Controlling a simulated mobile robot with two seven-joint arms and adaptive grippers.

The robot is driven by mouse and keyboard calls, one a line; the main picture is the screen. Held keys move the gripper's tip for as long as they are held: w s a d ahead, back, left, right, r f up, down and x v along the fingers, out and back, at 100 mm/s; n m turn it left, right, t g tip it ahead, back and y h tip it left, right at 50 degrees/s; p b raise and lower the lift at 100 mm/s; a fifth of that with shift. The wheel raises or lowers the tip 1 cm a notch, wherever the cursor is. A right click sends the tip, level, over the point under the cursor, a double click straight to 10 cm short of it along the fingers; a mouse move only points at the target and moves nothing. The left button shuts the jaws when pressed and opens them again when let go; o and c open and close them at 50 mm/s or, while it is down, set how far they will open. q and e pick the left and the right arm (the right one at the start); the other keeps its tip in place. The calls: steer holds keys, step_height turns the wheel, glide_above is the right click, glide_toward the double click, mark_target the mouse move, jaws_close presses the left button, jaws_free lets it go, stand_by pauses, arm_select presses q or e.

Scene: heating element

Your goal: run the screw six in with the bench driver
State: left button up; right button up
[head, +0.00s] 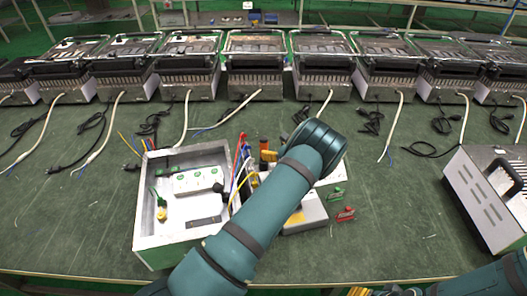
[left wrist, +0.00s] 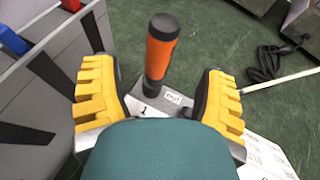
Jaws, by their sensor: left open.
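An orange driver handle with black ends (left wrist: 160,55) stands upright in a grey holder (left wrist: 172,103) marked "1". It also shows in the head view (head: 267,155), just beside my left arm. My left gripper (left wrist: 157,80) is open, its yellow fingers on either side of the handle, with gaps to both. My arm hides most of this gripper in the head view. An open metal box (head: 150,238) holds a white terminal block (head: 194,180) with green marks. Screw six cannot be made out. Part of my right gripper (head: 362,291) shows at the bottom edge.
Small green (head: 337,194) and red (head: 345,214) pieces lie right of my arm. A metal case (head: 487,195) stands at right. Heater units with loose cables line the back.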

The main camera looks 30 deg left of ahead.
mark_target(266, 147)
arm_select(q)
steer(key=x, duration=0.2)
steer(key=shift+w+a+f, duration=0.1)
steer(key=shift+a+f, duration=0.05)
steer(key=shift+a, duration=0.2)
steer(key=x, duration=0.2)
steer(key=b+x, duration=0.1)
steer(key=x, duration=0.1)
steer(key=shift+d+f, duration=0.15)
steer(key=shift+f, duration=0.15)
steer(key=shift+w+a+f, duration=0.15)
steer(key=shift+w+a, duration=0.1)
steer(key=shift+a, duration=0.25)
jaws_close()
